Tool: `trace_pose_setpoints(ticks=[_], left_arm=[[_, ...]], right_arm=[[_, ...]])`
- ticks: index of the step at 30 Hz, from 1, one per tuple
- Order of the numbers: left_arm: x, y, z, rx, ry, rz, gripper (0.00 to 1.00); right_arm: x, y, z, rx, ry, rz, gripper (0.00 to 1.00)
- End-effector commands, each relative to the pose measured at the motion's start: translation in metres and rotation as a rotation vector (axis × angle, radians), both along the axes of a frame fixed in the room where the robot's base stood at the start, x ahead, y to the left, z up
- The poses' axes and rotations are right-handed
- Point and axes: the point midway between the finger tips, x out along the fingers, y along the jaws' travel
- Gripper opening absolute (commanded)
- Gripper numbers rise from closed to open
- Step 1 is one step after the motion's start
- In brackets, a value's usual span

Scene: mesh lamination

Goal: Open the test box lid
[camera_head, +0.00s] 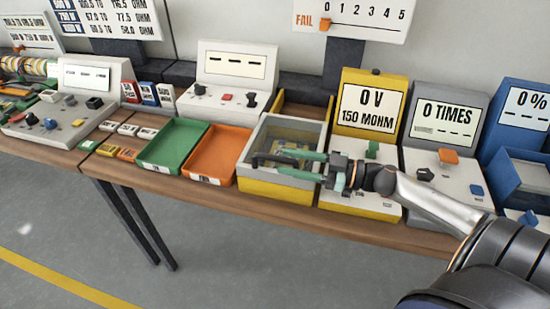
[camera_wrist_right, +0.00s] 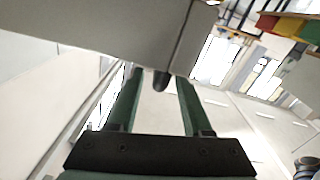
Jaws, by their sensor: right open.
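The test box (camera_head: 272,189) has a yellow base, a grey rim and a see-through lid (camera_head: 290,133), which looks shut. A dark handle (camera_head: 258,161) runs along the lid's front edge. My right gripper (camera_head: 279,162) reaches in from the right, with its green fingers apart, one above and one below the handle line. In the right wrist view the fingers (camera_wrist_right: 157,88) are open, with a dark rounded piece, probably the handle's end, showing between their tips. I cannot tell whether they touch it. My left gripper is not in view.
An orange tray (camera_head: 236,179) and a green tray (camera_head: 145,165) stand left of the box. A yellow meter (camera_head: 350,192) reading 0 V, 150 MOHM stands right of it, partly behind my arm. A grey counter unit (camera_head: 445,125) stands further right. The wooden table edge (camera_head: 230,205) runs in front.

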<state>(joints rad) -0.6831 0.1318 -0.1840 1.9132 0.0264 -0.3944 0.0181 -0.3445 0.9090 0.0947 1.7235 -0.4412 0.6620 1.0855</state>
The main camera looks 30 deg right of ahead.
Motion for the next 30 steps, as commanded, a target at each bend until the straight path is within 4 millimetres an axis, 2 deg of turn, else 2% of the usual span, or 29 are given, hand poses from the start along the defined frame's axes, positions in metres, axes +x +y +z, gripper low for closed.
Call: trace_pose_setpoints(ticks=[3,9,22,30], left_arm=[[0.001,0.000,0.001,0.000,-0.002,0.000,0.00],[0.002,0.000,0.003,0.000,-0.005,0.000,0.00],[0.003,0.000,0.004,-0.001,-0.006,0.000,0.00],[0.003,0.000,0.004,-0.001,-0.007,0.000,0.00]], right_arm=[[0.013,0.011,0.001,0.003,-0.003,0.000,0.50],[0.028,0.023,0.000,0.002,0.000,-0.002,0.50],[0.033,0.028,-0.001,0.000,0.001,-0.001,0.50],[0.032,0.028,0.000,0.000,0.001,-0.001,0.20]])
